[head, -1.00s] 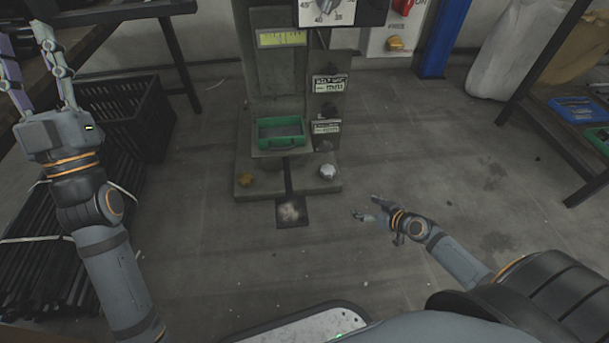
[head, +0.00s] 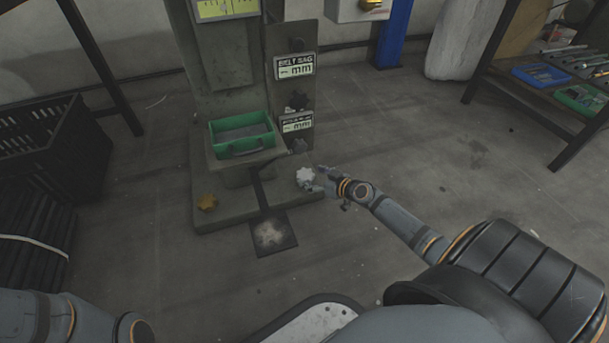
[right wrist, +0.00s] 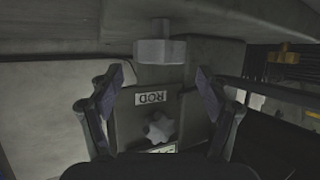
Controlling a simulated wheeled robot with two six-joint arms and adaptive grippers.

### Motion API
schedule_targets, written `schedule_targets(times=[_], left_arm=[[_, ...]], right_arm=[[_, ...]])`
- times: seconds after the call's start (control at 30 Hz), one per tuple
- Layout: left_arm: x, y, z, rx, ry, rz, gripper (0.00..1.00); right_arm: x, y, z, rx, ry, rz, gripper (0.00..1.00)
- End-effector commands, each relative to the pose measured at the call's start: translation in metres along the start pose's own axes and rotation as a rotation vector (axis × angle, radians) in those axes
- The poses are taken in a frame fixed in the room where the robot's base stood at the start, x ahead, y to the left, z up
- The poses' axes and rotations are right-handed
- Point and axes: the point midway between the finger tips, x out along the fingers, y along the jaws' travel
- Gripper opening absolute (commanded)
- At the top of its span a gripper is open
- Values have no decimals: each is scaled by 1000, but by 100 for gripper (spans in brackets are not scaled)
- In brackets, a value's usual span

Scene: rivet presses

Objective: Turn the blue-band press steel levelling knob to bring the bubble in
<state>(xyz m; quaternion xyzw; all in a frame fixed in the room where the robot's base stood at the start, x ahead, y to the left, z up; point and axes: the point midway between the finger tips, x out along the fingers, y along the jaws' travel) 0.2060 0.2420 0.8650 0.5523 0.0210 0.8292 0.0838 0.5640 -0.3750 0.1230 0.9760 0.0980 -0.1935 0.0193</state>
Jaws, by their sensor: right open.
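The steel levelling knob (head: 306,177) is a pale, lobed knob on the right front of the press base (head: 225,218). My right gripper (head: 322,180) is beside it on the right, low over the base edge. In the right wrist view, which looks upside down, the open fingers (right wrist: 160,85) point toward the steel knob (right wrist: 160,52); no grip on it shows. The press column (head: 222,65) carries a yellow-green marked panel (head: 227,8), cut by the frame top. I cannot make out a bubble or a blue band. My left gripper is out of view.
A green tray (head: 242,134) rests above the base. A black crate (head: 55,145) stands left.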

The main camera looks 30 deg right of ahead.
Motion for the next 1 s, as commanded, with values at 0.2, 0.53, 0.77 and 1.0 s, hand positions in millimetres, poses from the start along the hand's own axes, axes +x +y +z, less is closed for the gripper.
schedule_targets(times=[0.2, 0.53, 0.77, 1.0], left_arm=[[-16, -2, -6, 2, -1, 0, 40], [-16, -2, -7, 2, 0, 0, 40], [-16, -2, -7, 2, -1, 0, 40], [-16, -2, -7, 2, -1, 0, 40]], right_arm=[[37, 1, 3, 1, 1, 1, 77], [45, 0, 1, 0, -2, 0, 77], [45, 0, 1, 0, -2, 0, 53], [45, 0, 1, 0, -2, -1, 22]])
